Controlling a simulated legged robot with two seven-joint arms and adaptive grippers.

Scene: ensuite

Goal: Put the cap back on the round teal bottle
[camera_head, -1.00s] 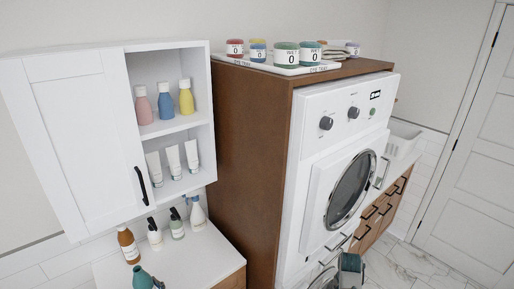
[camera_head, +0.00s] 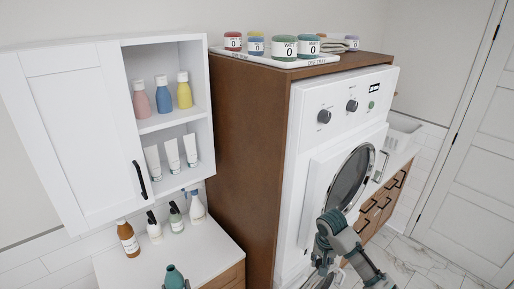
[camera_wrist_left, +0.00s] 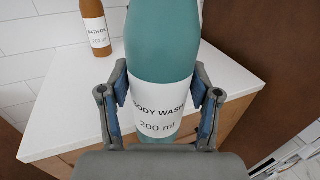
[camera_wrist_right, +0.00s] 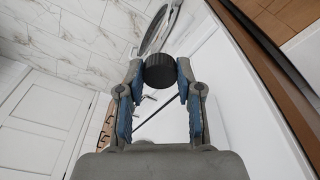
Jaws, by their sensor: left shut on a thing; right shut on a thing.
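The round teal bottle (camera_head: 175,279) shows at the bottom of the head view, in front of the white counter, with its uncapped narrow top up. In the left wrist view the bottle (camera_wrist_left: 162,50) has a white "Body Wash 200 ml" label, and its top is out of frame. My left gripper (camera_wrist_left: 163,100) is shut around the labelled part. My right gripper (camera_wrist_right: 159,75) is shut on a small black ribbed cap (camera_wrist_right: 159,71) at its fingertips. My right arm is in front of the washer in the head view, apart from the bottle; the cap cannot be made out there.
An amber bottle (camera_head: 128,239) and several pump or spray bottles stand on the white counter (camera_head: 205,245). An open-shelf wall cabinet (camera_head: 75,140) hangs above. The brown washer housing (camera_head: 245,150) and washer door (camera_head: 350,178) are to the right. The counter's front is clear.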

